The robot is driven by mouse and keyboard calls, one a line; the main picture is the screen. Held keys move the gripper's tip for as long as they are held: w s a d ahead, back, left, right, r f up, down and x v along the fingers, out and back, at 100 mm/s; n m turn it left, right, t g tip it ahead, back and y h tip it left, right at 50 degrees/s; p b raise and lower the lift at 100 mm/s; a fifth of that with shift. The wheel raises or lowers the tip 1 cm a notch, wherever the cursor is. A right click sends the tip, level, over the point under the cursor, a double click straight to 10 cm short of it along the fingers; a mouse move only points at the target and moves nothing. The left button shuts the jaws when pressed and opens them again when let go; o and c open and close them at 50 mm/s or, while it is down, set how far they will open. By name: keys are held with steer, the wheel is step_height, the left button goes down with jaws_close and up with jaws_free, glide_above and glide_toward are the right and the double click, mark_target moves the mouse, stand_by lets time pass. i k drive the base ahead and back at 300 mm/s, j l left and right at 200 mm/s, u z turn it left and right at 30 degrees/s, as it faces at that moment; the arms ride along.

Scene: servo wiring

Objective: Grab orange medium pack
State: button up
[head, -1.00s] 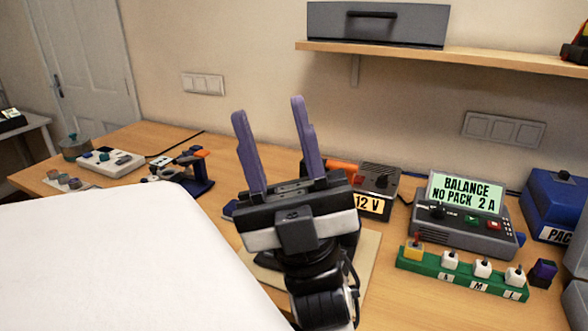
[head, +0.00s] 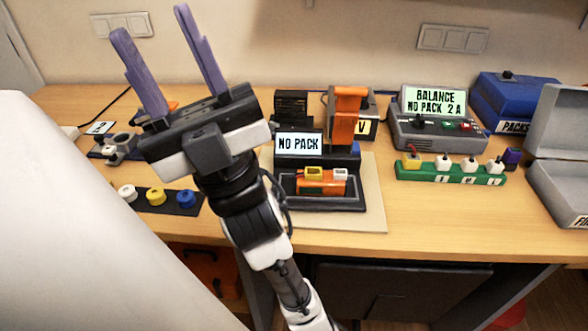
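An orange pack (head: 318,187) with a yellow and a white plug on top sits in a black tray (head: 350,203) in front of a "NO PACK" display (head: 299,143). I cannot read a size on the pack. My gripper (head: 151,22) is open and empty, its two purple fingers pointing up at the upper left. It is up and to the left of the pack, well apart from it. My arm passes just left of the tray and hides part of the stand's left side.
An upright orange part (head: 346,113) stands behind the tray. A green strip (head: 451,173) with several plugs, a "BALANCE" charger (head: 437,125), a blue "PACKS" box (head: 515,102) and an open grey case (head: 562,190) are at right. Bare table lies right of the mat (head: 371,212).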

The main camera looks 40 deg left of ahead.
mark_target(311, 181)
steer(key=k+j, duration=0.2)
steer(key=j, duration=0.2)
steer(key=k+j, duration=0.2)
steer(key=j, duration=0.15)
steer(key=k+j, duration=0.15)
steer(key=j, duration=0.25)
steer(key=k+j, duration=0.2)
steer(key=j, duration=0.15)
steer(key=i, duration=0.5)
